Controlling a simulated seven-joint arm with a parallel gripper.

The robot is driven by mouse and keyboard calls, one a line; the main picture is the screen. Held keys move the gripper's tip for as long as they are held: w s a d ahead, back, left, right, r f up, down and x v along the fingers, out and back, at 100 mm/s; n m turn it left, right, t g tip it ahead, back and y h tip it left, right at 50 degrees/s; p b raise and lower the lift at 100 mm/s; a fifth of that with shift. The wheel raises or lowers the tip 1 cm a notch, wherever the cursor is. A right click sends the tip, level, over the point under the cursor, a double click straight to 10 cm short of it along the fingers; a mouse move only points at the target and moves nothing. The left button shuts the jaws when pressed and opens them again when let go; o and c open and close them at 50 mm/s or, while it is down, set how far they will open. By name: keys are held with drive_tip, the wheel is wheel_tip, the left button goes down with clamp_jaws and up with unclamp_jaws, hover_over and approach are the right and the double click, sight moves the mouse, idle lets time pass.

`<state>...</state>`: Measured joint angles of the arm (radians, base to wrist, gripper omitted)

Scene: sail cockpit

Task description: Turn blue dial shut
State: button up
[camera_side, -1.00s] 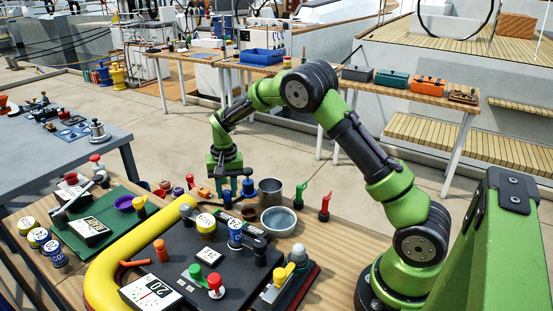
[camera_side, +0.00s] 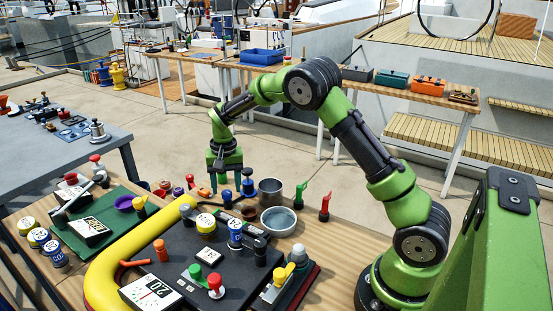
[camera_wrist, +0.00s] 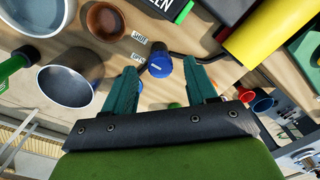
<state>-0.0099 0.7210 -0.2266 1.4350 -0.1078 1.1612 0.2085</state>
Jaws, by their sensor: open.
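The blue dial (camera_wrist: 160,64) stands on the wooden table in the wrist view. White labels reading SHUT (camera_wrist: 139,38) and OPEN (camera_wrist: 137,58) lie beside it. My gripper (camera_wrist: 164,76) is open, with one green finger to each side of the dial and no contact visible. In the side view, my gripper (camera_side: 226,188) points down over the far part of the table, with a small blue top that looks like the dial (camera_side: 227,197) just below it. How far the fingertips are above the dial is hard to tell.
A metal pot (camera_side: 270,190), a grey bowl (camera_side: 278,220) and a brown bowl (camera_wrist: 105,21) crowd one side. The yellow tube (camera_side: 130,246) and black panel (camera_side: 165,245) lie nearer the side camera.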

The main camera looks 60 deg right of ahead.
sight(229, 192)
wheel_tip(229, 192, up, 15)
drive_tip(key=shift+s+d+r, duration=0.15)
drive_tip(key=shift+d, duration=0.05)
idle(0.3)
